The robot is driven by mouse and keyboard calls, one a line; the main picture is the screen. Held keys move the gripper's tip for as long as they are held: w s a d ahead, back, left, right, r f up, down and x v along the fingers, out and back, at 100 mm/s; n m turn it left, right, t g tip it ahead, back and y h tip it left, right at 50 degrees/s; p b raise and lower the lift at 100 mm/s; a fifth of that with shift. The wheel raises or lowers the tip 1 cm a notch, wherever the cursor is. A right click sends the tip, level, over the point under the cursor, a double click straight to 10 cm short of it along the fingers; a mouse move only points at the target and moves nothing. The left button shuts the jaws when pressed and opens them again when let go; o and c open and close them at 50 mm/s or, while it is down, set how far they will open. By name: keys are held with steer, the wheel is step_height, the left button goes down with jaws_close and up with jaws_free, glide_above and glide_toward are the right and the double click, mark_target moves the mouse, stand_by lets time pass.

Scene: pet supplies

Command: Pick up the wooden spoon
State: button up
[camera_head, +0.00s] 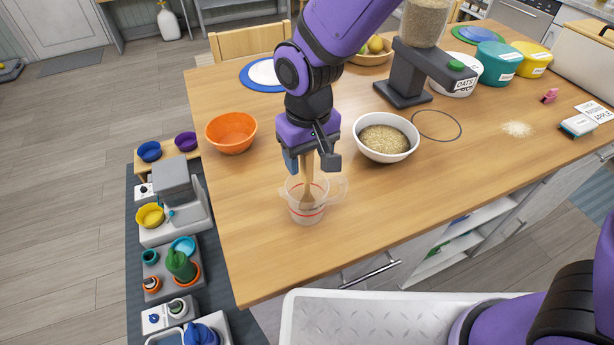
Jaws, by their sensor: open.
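The wooden spoon (308,186) stands in a clear measuring cup (305,212) with red markings, near the table's front left edge. Its handle rises up to my gripper. My gripper (313,162) points down right above the cup, with its fingers on either side of the top of the spoon's handle. The jaws are open. The upper end of the handle is partly hidden by the gripper, and I cannot tell whether a finger touches it.
An orange bowl (231,142) stands to the left and a white bowl of grain (411,146) to the right on the wooden table (250,240). A grain dispenser (403,85) stands behind. Pet feeding items stand at the lower left. The table's front edge is close to the cup.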

jaws_close()
steer(key=shift+r, duration=0.1)
stand_by(0.3)
